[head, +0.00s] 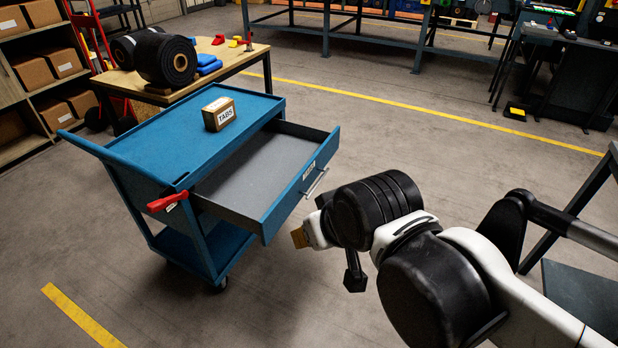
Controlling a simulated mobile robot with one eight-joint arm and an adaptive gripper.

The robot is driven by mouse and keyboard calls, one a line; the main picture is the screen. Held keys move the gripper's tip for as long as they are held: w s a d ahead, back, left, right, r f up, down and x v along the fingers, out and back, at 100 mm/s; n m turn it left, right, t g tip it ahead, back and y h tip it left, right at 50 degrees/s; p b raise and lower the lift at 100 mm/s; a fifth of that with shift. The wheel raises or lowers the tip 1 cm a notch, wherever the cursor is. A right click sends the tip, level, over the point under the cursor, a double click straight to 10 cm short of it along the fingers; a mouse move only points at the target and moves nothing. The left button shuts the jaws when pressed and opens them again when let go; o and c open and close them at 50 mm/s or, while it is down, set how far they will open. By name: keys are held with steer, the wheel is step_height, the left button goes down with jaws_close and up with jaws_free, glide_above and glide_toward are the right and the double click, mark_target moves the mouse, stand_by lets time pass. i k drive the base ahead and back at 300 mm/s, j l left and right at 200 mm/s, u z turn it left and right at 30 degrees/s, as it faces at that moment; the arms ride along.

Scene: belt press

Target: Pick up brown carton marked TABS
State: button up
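The brown carton marked TABS (219,114) stands on the top of the blue cart (178,140), near the edge above the open drawer. Its label with the word TABS faces the front, and a paler patch shows on its top. My gripper (301,237) is at the end of my arm, to the right of the cart and apart from the carton. It points left toward the drawer side. Its fingers are mostly hidden behind my wrist, so I cannot tell whether it is open or shut.
The empty grey drawer (243,178) sticks out between the carton and my arm. A red handle (167,202) juts from the cart's side. A wooden bench (228,56) with black rolls (165,58) stands behind. Grey floor (420,140) right of the cart is clear.

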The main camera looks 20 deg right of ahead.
mark_target(219, 113)
steer(key=i+j+u, duration=0.35)
steer(key=i, duration=0.65)
steer(key=i+u, duration=0.4)
steer(key=i, duration=0.65)
